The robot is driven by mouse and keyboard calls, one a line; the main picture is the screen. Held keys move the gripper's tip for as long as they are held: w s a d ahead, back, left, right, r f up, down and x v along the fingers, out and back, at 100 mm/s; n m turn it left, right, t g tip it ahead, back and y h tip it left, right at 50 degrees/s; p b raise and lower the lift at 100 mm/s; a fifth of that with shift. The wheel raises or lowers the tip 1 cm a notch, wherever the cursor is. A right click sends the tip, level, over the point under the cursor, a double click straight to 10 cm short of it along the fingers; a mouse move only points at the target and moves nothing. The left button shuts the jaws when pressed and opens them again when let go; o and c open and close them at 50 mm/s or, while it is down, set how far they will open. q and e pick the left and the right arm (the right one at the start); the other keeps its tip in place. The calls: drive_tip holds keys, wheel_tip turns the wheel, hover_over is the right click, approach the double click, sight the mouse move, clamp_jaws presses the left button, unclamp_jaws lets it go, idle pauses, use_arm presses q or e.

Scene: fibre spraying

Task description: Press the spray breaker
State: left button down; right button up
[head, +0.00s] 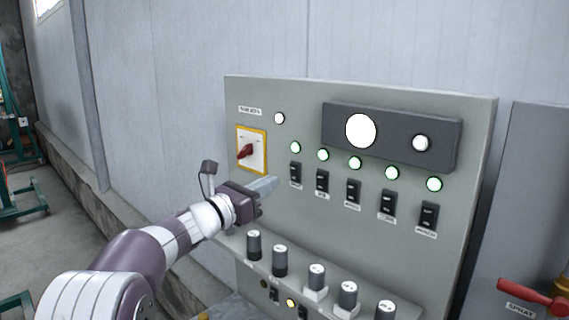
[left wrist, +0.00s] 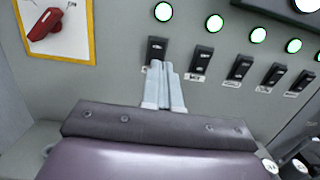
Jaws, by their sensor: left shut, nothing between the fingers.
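A row of several black breaker switches (head: 353,191) sits on the grey control panel, each with a small label below. The labels are too small to read, so I cannot tell which one is the spray breaker. My left gripper (head: 271,184) is shut and empty, just left of the leftmost switch (head: 295,174) in the head view. In the left wrist view the closed fingertips (left wrist: 160,66) overlap the lower edge of that leftmost switch (left wrist: 157,48); I cannot tell whether they touch it. My right gripper is not in view.
Green-rimmed lamps (head: 355,163) glow above the switches. A red rotary switch (head: 245,151) on a yellow-edged plate is to the left. Several knobs (head: 317,277) stand on the ledge below. A red handle (head: 530,296) marked SPRAY is at the lower right.

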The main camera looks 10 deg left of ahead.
sight(294, 169)
use_arm(q)
drive_tip(key=p+x, duration=0.2)
drive_tip(key=x, duration=0.3)
drive_tip(key=shift+a+r, duration=0.15)
drive_tip(key=shift+w+d+p, duration=0.25)
drive_tip(key=shift+d+p, duration=0.05)
drive_tip(key=shift+p, duration=0.15)
drive_tip(key=shift+w, duration=0.2)
